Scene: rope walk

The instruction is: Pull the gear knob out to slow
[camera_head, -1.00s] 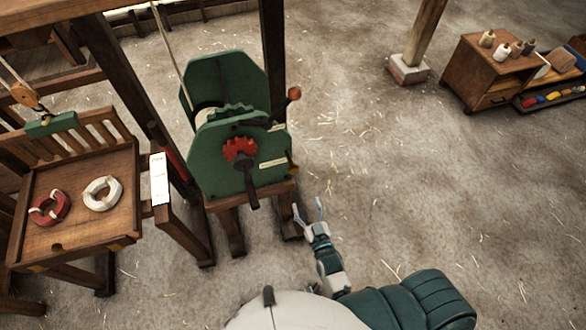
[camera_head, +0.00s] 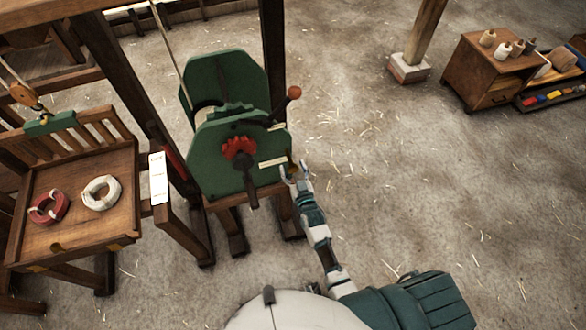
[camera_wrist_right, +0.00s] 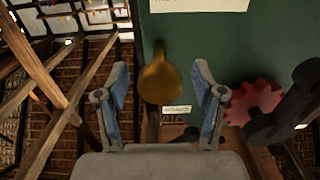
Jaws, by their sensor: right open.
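The green machine (camera_head: 215,165) stands on a wooden frame and has a red gear (camera_head: 238,147) on its front. The gear knob is a brass, rounded knob (camera_wrist_right: 160,80) on the green panel (camera_wrist_right: 215,55). My right gripper (camera_head: 294,172) is at the machine's lower right edge. In the right wrist view, its two blue-padded fingers are open, one on each side of the knob, with a gap on both sides. In the head view the knob is largely hidden by the gripper. My left gripper is out of view.
A crank handle with an orange ball (camera_head: 294,92) sticks out above my right gripper. A wooden tray table (camera_head: 75,232) with red (camera_head: 48,208) and white (camera_head: 101,193) coils stands left. A small cabinet (camera_head: 500,75) is at the far right.

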